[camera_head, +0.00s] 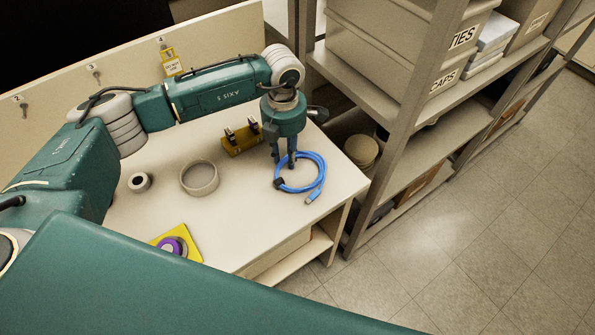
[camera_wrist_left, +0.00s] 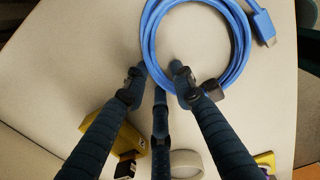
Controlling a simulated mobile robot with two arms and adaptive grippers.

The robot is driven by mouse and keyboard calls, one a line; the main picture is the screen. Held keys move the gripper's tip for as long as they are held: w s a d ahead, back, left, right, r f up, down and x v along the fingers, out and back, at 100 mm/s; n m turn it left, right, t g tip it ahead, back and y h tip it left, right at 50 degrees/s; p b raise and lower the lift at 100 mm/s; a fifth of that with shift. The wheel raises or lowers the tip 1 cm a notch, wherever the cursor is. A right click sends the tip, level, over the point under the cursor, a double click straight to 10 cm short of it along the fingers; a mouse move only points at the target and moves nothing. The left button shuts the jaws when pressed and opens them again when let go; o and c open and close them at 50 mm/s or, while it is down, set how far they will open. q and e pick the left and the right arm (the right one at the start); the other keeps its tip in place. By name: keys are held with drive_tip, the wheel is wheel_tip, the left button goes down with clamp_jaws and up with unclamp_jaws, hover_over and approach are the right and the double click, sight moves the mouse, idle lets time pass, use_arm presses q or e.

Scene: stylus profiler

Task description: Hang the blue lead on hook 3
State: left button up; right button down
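The blue lead (camera_head: 318,168) lies coiled on the table near its right edge, with its plug toward the front right. It also shows in the left wrist view (camera_wrist_left: 237,50), where a dark band crosses the coil. Hook 3 (camera_head: 95,76) is on the upright back board, under a small number label, and looks empty. My left gripper (camera_head: 284,163) points down at the left part of the coil. Its fingers look spread, with a strand of the coil between the tips in the left wrist view (camera_wrist_left: 157,74). Whether they touch it is unclear. My right gripper is not in view.
Hook 2 (camera_head: 22,106) is left of hook 3; hook 4 (camera_head: 163,46) is right, near a yellow tag (camera_head: 171,65). A yellow block (camera_head: 238,142), a round dish (camera_head: 199,178), a small ring (camera_head: 139,182) and a purple roll (camera_head: 172,245) are on the table. Shelving (camera_head: 440,150) stands right.

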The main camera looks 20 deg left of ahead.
use_arm(q)
clamp_jaws()
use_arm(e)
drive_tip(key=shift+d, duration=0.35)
